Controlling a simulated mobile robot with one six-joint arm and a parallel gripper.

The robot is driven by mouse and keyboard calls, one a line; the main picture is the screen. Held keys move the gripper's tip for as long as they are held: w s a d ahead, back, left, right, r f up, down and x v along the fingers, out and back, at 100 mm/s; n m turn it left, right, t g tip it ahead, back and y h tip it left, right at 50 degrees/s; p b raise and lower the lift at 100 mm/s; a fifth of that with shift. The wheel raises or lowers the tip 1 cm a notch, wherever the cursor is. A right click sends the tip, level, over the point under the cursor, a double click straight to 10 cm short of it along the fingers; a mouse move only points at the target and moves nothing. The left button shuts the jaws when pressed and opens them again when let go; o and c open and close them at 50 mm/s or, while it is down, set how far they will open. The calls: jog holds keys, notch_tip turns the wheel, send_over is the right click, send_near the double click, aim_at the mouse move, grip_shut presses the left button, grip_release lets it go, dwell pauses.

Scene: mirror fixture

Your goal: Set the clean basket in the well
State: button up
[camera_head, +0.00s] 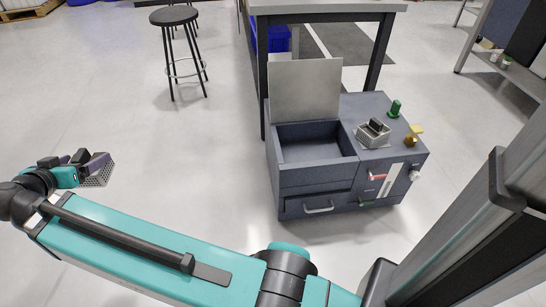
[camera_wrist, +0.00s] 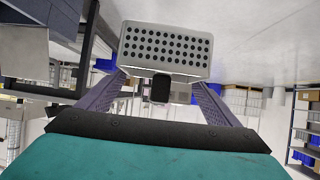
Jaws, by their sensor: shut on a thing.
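My gripper (camera_head: 91,163) is at the far left in the head view, well away from the fixture, and shut on a grey perforated basket (camera_head: 97,179). In the wrist view the basket (camera_wrist: 166,49) shows a wall with rows of dark holes, and a dark handle block (camera_wrist: 160,88) lies between the fingers. The fixture (camera_head: 327,180) stands on the floor with its lid plate (camera_head: 306,90) raised. Its large open well (camera_head: 312,152) looks empty. A second small mesh basket (camera_head: 373,138) with a dark handle sits on the fixture's top at right. I cannot tell which basket is clean.
A green knob (camera_head: 394,109), a brass-coloured knob (camera_head: 410,141) and a red handle (camera_head: 377,177) are on the fixture's right part. A drawer with a handle (camera_head: 318,208) is at its front. A table (camera_head: 328,6) stands behind and a stool (camera_head: 174,17) behind left. Floor between gripper and fixture is clear.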

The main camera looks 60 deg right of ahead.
jog(key=s+d+f+m+g+h+b, duration=0.1)
jog(key=s+d+f+m+g, duration=0.25)
jog(key=d, duration=0.95)
jog(key=s+d+f+m+g+b, duration=0.1)
jog(key=s+d+f+m+g, duration=0.2)
jog(key=d, duration=1)
jog(key=s+d+f+m+g+h+b, duration=0.1)
jog(key=s+d+f+m+g, duration=0.3)
jog(key=d, duration=0.9)
jog(key=s+d+f+m+g+y+b, duration=0.1)
jog(key=s+d+f+m+g+y, duration=0.1)
jog(key=s+d, duration=1)
jog(key=s+d+f+m+g+y+b, duration=0.1)
jog(key=s+d+f+m+g, duration=0.3)
jog(key=s+d, duration=0.8)
jog(key=s+y, duration=0.1)
jog(key=s, duration=0.6)
jog(key=shift+s+d+f+m, duration=0.35)
jog(key=shift+d+f, duration=0.05)
jog(key=shift+f+b, duration=1.25)
jog(key=shift+f, duration=1.25)
jog(key=shift+f, duration=0.1)
jog(key=shift+f+b, duration=1.1)
jog(key=shift+f, duration=1.3)
